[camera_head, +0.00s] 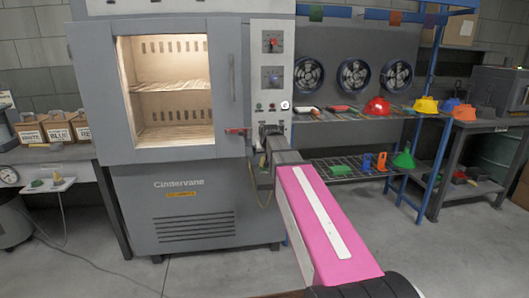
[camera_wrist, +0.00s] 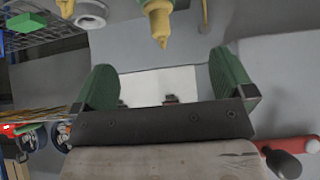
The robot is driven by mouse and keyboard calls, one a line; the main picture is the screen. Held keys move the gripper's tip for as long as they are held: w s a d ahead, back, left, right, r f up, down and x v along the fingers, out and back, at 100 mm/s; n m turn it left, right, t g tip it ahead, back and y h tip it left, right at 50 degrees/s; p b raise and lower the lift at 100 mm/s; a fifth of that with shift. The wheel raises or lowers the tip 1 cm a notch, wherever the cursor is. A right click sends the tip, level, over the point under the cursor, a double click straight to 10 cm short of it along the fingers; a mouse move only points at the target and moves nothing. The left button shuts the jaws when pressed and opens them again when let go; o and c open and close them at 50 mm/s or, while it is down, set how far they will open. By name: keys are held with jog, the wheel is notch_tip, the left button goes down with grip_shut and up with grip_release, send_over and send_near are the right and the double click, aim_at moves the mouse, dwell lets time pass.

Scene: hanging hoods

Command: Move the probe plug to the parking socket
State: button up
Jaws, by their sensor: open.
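In the wrist view my gripper (camera_wrist: 165,82) is open, its two green-padded fingers wide apart with nothing between them. A yellow, stepped, plug-like piece (camera_wrist: 159,22) shows beyond the fingertips at the top, apart from both; it may be the probe plug. A pale plate (camera_wrist: 160,84) with two small dark fittings lies behind the gap between the fingers. I cannot tell whether either fitting is the parking socket. In the head view my gripper is at the right edge of the grey oven (camera_head: 180,172), below its control panel (camera_head: 272,72); my arm hides much there.
A red handle (camera_head: 237,131) is left of my gripper; it also shows with a black knob in the wrist view (camera_wrist: 283,160). Wire shelves (camera_head: 350,118) with a red hard hat (camera_head: 377,107) and fans stand right. The oven cavity (camera_head: 167,92) is lit.

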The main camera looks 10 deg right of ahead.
aim_at(263, 159)
jog(key=x, duration=1)
jog(key=shift+r, duration=0.1)
jog(key=c, duration=1.4)
jog(key=o, duration=1.4)
jog(key=shift+s, duration=0.1)
